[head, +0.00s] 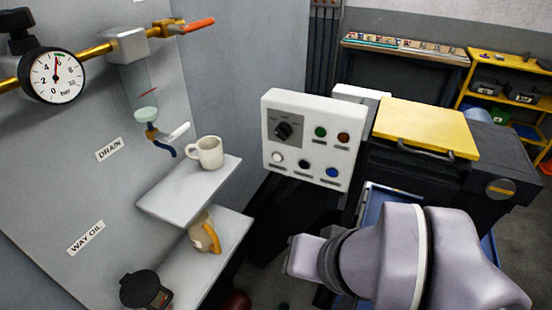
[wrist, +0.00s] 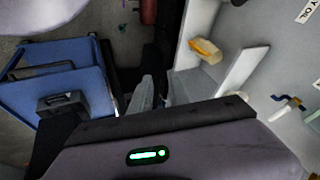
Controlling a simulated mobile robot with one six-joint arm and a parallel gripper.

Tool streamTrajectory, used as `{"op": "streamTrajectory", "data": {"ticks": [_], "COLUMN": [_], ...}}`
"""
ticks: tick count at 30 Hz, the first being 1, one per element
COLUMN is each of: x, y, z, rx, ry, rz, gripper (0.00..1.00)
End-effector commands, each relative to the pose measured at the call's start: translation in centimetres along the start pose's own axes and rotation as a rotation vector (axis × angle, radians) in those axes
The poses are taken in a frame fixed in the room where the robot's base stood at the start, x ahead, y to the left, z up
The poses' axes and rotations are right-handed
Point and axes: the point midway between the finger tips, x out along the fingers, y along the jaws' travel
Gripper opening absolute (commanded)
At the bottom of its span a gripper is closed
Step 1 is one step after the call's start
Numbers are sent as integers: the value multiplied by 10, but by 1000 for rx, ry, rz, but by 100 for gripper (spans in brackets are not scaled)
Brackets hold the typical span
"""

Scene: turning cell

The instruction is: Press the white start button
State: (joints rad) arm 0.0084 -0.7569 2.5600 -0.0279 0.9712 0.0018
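The white start button (head: 277,157) is a small round white button at the lower left of the pale control panel (head: 347,108) in the head view. Nothing covers it. In the wrist view my gripper (wrist: 160,78) shows as two grey fingers with a dark gap between them and nothing held. In the head view my arm is at the lower right, below the panel, and the gripper itself cannot be made out there. The gripper is apart from the button, and the panel is not seen in the wrist view.
The panel also carries a black rotary switch (head: 283,130), a green button (head: 320,132), an orange-red button (head: 343,138), a black button (head: 304,164) and a blue button (head: 332,172). A shelf (head: 160,205) with a mug (head: 207,153) stands left. A blue cart (wrist: 90,62) shows in the wrist view.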

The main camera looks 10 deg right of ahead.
Motion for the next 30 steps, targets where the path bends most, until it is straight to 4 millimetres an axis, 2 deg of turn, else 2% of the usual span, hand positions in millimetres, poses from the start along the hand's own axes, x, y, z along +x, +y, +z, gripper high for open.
{"op": "streamTrajectory", "data": {"ticks": [1, 3, 30], "x": [0, 0, 0], "y": [0, 0, 0], "z": [0, 0, 0], "rx": [0, 0, 0], "ry": [0, 0, 0], "rz": [0, 0, 0], "gripper": [9, 0, 0]}}
